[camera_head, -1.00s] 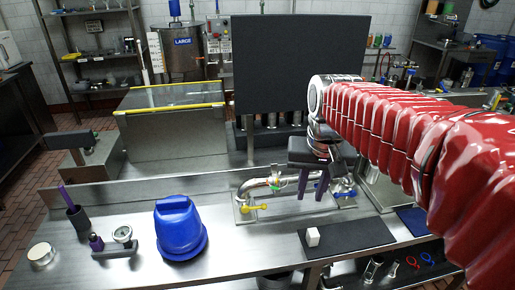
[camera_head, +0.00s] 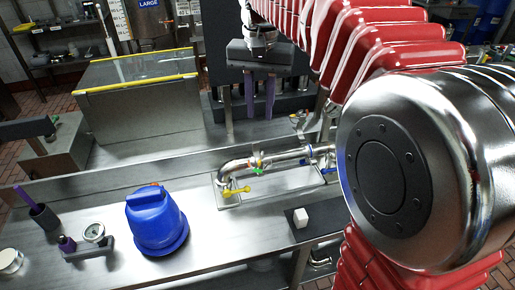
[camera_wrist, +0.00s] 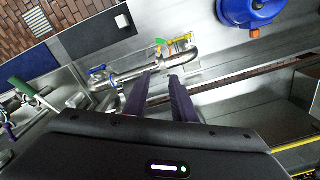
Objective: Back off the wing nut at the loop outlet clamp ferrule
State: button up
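The steel pipe loop (camera_head: 290,157) sits low over a tray on the bench. It has a yellow handle (camera_head: 236,190) at its left bend, a small green part (camera_head: 258,171) and blue handles near its right end. The loop also shows in the wrist view (camera_wrist: 140,70), beyond the fingertips. Clamp bands show along it, but I cannot make out the wing nut or tell which is the outlet ferrule. My gripper (camera_head: 259,116) points down with its two purple fingers apart and empty, above and behind the loop. In the wrist view my gripper (camera_wrist: 159,77) is also open.
A blue rounded housing (camera_head: 156,222) stands on the bench left of the loop. A white cube (camera_head: 300,217) sits on a dark mat. A gauge (camera_head: 94,233) and a dark cup (camera_head: 44,217) stand far left. A glass-topped case (camera_head: 140,100) stands behind.

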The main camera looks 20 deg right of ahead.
aim_at(261, 156)
jog(key=shift+s+m, duration=0.3)
jog(key=shift+s, duration=0.05)
notch_tip(261, 156, down, 14)
jog(key=shift+r, duration=0.1)
dwell(0.9)
jog(key=shift+c, duration=0.5)
grip_shut()
